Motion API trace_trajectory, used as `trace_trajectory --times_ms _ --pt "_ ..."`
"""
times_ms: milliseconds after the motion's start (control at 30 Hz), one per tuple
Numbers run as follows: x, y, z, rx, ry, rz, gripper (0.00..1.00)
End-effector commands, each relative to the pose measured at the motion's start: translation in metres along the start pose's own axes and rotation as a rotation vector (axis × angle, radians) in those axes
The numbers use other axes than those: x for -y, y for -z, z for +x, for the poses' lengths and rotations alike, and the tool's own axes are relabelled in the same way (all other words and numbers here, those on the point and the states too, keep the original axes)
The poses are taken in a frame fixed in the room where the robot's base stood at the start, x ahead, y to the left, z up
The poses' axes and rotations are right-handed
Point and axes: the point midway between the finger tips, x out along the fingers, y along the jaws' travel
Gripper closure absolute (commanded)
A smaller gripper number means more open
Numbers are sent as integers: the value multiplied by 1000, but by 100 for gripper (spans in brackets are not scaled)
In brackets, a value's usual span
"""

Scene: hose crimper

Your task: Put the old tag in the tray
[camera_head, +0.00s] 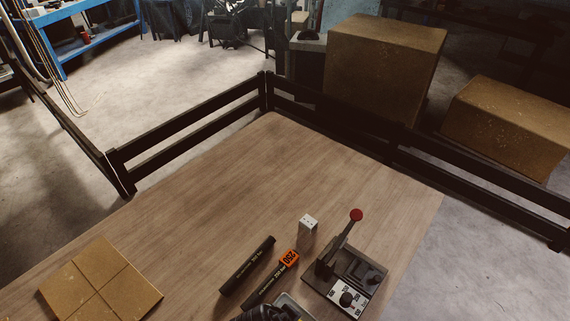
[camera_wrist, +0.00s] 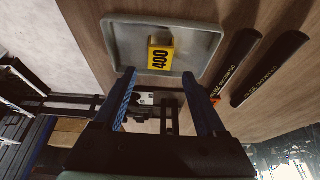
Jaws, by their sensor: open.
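A yellow tag marked 400 (camera_wrist: 161,55) lies in the shallow grey tray (camera_wrist: 118,42) in the wrist view. An orange tag marked 250 (camera_head: 288,258) is on one of two black hoses in the head view. The frames do not say which tag is the old one. My gripper (camera_wrist: 160,73) is open and empty. Its blue-sided fingers point at the tray, with the yellow tag just beyond the gap between the tips. In the head view, my dark gripper hides most of the tray at the bottom edge.
The other black hose (camera_head: 246,266) lies left of the tagged one. A small white block (camera_head: 308,224) and the crimper (camera_head: 345,279) with its raised red-knobbed lever stand to the right. A flat cardboard box (camera_head: 101,284) lies at the left. The table's far half is clear.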

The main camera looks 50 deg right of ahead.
Motion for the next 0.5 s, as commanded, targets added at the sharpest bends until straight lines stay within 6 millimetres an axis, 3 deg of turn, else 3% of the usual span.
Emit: trace_trajectory --times_ms 300,500 --pt "1 0 -57 -1 3 0 27" --pt "0 0 -71 0 1 -1 27"
